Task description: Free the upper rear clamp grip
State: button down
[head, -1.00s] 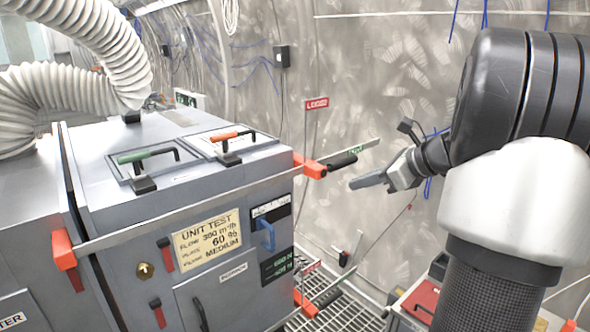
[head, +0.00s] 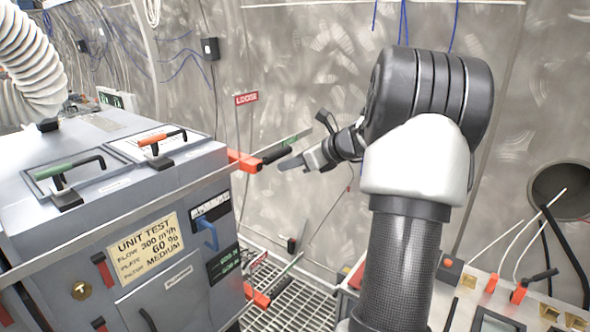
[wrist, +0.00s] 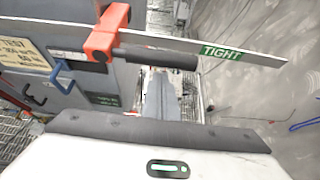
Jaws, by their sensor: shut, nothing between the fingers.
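The upper rear clamp has an orange body (head: 245,161) on a long steel bar at the far upper edge of the grey filter unit. Its black grip (head: 277,155) points right along the bar; in the wrist view the grip (wrist: 160,58) lies level under the bar. A green TIGHT label (wrist: 222,53) is on the bar near the grip's end. My gripper (head: 284,164) is shut and empty, its tips close beside the grip. In the wrist view my fingers (wrist: 158,78) point at the grip's middle; I cannot tell whether they touch it. A red LOOSE sign (head: 246,98) stands above the clamp.
A lower orange clamp (head: 257,296) is below, over a grated floor (head: 300,308). The tunnel wall is behind; a cart with orange switches (head: 519,291) is at right.

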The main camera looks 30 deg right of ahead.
jog(key=shift+w+r, duration=0.15)
jog(key=shift+r, duration=0.2)
dwell(0.3)
